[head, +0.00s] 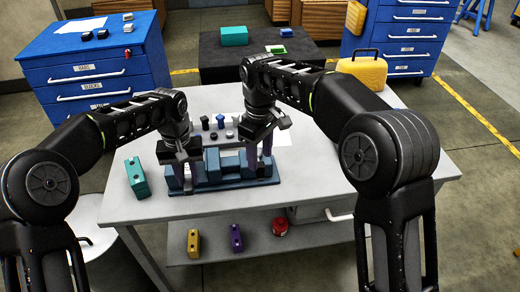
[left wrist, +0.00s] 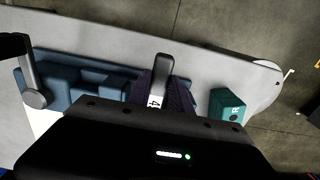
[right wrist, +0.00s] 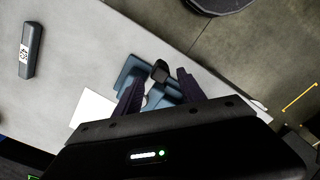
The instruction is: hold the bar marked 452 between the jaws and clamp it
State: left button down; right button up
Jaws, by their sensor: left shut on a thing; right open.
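My left gripper (head: 188,178) is shut on a grey bar (left wrist: 160,72) at the left part of the blue clamp (head: 228,168). A white label showing a "4" is partly visible on the bar; the rest is hidden by my gripper. I cannot tell whether the bar sits fully between the clamp's jaws. The clamp also shows in the left wrist view (left wrist: 75,82), with its grey handle (left wrist: 33,92). My right gripper (right wrist: 160,85) is open at the clamp's right end. Its fingers stand either side of the dark handle knob (right wrist: 160,70), apparently not closed on it.
A teal block (head: 136,178) stands left of the clamp. Another labelled dark bar (right wrist: 31,50) lies on the table (head: 310,193). A yellow case (head: 362,70) is at the back right. The table's front strip is clear.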

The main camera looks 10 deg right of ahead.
aim_at(260, 164)
notch_tip(260, 164, down, 5)
jog(key=shift+f, duration=0.15)
